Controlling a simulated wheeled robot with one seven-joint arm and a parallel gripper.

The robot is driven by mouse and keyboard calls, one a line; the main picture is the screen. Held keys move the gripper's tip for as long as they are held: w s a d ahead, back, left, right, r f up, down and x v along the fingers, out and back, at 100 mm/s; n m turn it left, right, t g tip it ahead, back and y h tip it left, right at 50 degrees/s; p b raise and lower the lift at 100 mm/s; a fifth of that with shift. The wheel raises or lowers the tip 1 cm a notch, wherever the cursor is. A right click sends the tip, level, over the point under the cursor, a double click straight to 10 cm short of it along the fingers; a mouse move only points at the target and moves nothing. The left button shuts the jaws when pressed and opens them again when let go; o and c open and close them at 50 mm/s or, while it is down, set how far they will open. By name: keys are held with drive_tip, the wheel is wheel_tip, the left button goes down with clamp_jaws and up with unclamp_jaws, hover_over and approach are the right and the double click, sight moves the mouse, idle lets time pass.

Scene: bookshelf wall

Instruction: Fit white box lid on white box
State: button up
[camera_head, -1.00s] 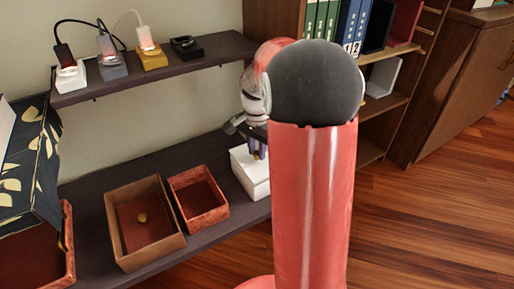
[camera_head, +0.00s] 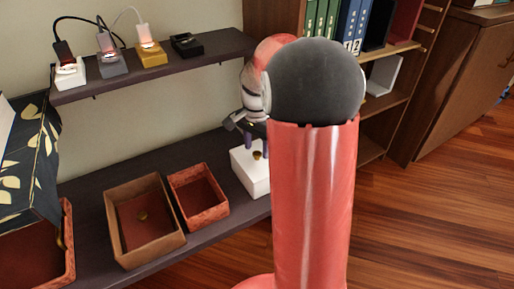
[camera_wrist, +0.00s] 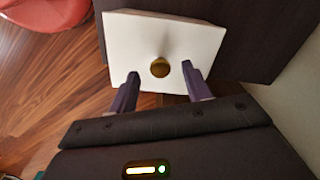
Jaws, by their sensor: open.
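The white box (camera_head: 253,182) stands on the lower shelf, partly hidden behind my arm in the head view. The white box lid (camera_wrist: 190,40) with a round gold knob (camera_wrist: 160,67) lies on top of the box; it also shows in the head view (camera_head: 247,156). I cannot tell how exactly the lid's edges meet the box. My gripper (camera_wrist: 159,82) is open, its two purple fingers apart on either side of the knob's near side and not touching it. In the head view my gripper (camera_head: 257,143) is just above the lid.
A brown open box (camera_head: 178,240) and a smaller red open box (camera_head: 205,222) stand left of the white box. A dark box with a leaf pattern (camera_head: 40,190) is at the far left. The upper shelf (camera_head: 140,77) holds several small lit items. Wooden floor lies to the right.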

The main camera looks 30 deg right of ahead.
sight(257, 153)
wheel_tip(257, 153, up, 6)
drive_tip(key=shift+r+p, duration=0.25)
drive_tip(key=shift+p, duration=0.25)
drive_tip(key=s+a+r+n+t+p, duration=0.1)
drive_tip(key=s+a+r+n+t, duration=0.1)
drive_tip(key=s, duration=0.4)
drive_tip(key=s+a+r+n+t+p, duration=0.2)
drive_tip(key=s+a+r+n, duration=0.2)
drive_tip(key=s+a+n, duration=0.3)
drive_tip(key=s+a+r+n+t+p, duration=0.1)
drive_tip(key=s+a+r+n+p, duration=0.1)
drive_tip(key=s, duration=0.5)
drive_tip(key=a+r+n, duration=0.1)
drive_tip(key=a+n, duration=0.1)
drive_tip(key=shift+a+r+t, duration=0.25)
drive_tip(key=shift+a+t, duration=0.1)
drive_tip(key=shift+t, duration=0.05)
